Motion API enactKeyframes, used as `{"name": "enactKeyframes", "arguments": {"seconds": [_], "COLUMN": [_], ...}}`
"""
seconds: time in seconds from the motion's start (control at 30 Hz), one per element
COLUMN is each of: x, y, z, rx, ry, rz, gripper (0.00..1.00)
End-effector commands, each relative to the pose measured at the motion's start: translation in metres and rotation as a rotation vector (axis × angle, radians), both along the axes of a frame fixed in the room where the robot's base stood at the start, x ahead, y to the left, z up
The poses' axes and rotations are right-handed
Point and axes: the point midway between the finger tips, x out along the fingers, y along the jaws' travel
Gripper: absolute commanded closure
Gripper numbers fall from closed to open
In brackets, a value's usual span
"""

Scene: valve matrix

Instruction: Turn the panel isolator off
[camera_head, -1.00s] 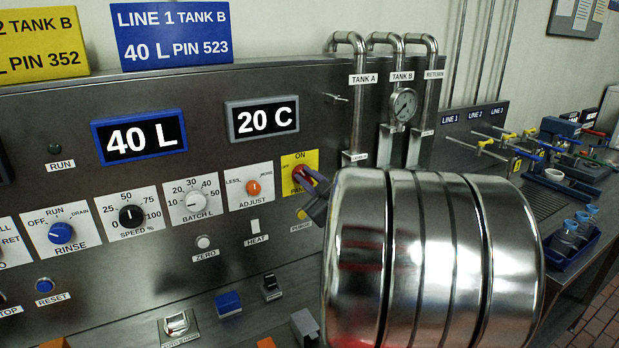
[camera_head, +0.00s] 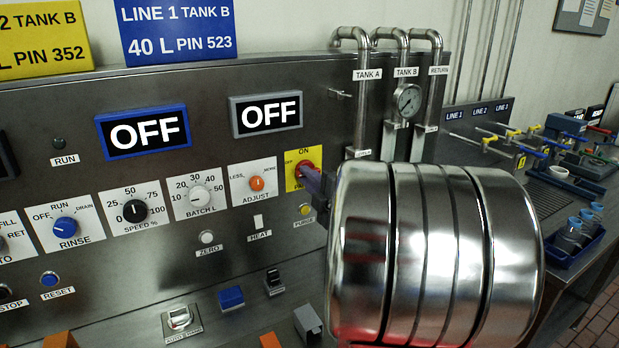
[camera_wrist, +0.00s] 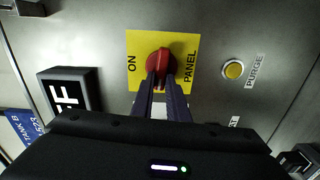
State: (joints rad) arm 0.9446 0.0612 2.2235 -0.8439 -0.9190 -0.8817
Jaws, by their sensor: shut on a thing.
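The panel isolator is a red rotary knob (camera_wrist: 160,62) on a yellow plate (camera_wrist: 135,77) marked ON and PANEL. In the head view the red knob (camera_head: 308,171) shows partly, with OFF lettering on the plate's left side. My gripper (camera_wrist: 161,75) is shut on the red knob, its dark fingers on either side of the grip. In the head view my arm's shiny wrist covers what lies right of the knob. The blue-framed display (camera_head: 143,131) and the grey-framed display (camera_head: 265,115) both read OFF.
The yellow purge button (camera_wrist: 233,70) is close beside the isolator plate. The adjust knob (camera_head: 257,183) sits left of it in the head view. Pipes with a gauge (camera_head: 407,100) rise to the right. A ledge with switches runs below the panel.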

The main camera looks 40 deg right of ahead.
Motion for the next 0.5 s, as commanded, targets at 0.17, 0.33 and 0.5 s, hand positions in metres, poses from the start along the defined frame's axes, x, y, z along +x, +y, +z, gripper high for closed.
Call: {"name": "enactKeyframes", "arguments": {"seconds": [0.17,0.33,0.5], "x": [0.0006,0.0005,0.0006], "y": [0.0024,0.0026,0.0027], "z": [-0.0047,-0.0056,-0.0062], "rx": [-0.065,-0.093,-0.098], "ry": [0.027,0.037,0.039], "rz": [0.004,0.005,0.005], "gripper": [1.0,1.0,1.0]}}
